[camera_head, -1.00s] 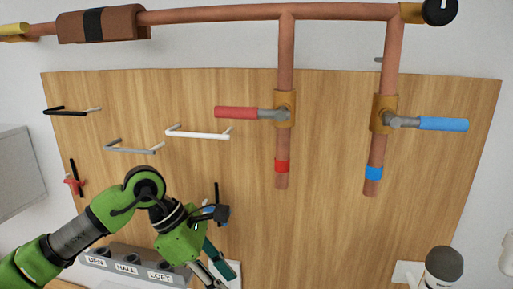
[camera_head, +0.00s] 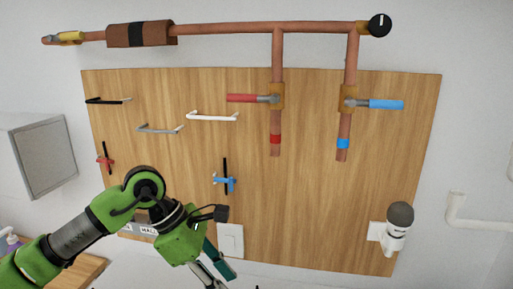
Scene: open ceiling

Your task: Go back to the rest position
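My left arm comes in from the lower left in the head view, with a green wrist. My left gripper (camera_head: 216,270) is at the bottom edge, in front of the wall board. Its fingers are partly cut off by the frame, and I cannot tell whether it is open or shut. I see nothing clearly held in it. My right gripper is not in view.
A wooden board (camera_head: 300,210) carries copper pipes (camera_head: 278,60), a red-handled valve (camera_head: 250,98), a blue-handled valve (camera_head: 382,104), bar handles and a blue tap (camera_head: 224,182). A grey cabinet (camera_head: 45,155) is at left. A dark-topped cylinder (camera_head: 398,225) is at lower right.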

